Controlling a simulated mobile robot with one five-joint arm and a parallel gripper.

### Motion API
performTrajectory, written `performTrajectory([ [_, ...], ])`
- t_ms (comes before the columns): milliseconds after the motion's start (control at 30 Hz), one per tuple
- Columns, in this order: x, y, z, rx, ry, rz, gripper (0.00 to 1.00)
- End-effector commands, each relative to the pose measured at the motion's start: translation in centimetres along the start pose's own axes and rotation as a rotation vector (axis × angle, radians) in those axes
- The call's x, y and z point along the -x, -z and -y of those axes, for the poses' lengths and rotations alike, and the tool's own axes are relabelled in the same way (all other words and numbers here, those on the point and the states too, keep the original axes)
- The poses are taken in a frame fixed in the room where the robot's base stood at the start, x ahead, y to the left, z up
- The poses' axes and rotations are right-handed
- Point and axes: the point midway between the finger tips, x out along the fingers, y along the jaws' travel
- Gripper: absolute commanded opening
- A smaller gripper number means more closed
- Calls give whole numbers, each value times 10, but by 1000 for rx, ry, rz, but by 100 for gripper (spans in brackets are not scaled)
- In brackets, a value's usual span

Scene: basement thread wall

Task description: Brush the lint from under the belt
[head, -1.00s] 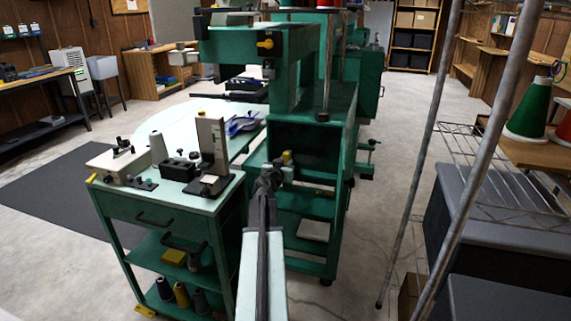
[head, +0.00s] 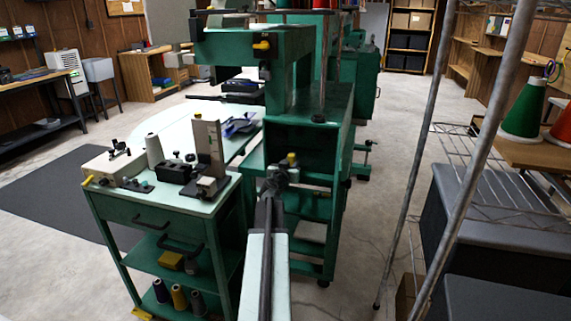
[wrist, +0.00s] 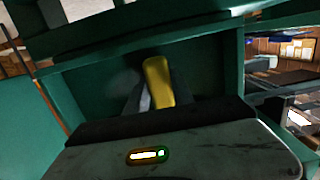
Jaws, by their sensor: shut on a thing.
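My gripper (head: 288,172) is at the end of my outstretched arm, in front of the open bay of the green machine (head: 342,112). A short yellow piece (head: 291,158) stands up at its tip. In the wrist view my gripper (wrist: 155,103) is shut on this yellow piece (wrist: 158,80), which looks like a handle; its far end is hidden. Green panels (wrist: 95,85) of the machine surround it. I cannot make out the belt or any lint in either view.
A green cart (head: 150,207) with small devices on top stands at left, close to my arm. A thin metal post (head: 420,170) and a black storage box (head: 470,225) stand at right. The floor (head: 375,200) between machine and post is mostly clear, with thin cables.

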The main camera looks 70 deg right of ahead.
Motion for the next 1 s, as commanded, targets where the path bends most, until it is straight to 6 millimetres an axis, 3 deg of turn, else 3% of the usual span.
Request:
performTrajectory([
  [267, 0, 0, -7, 2, 0, -1, 0],
  [1000, -1, 0, -63, 0, -2, 0, 0],
])
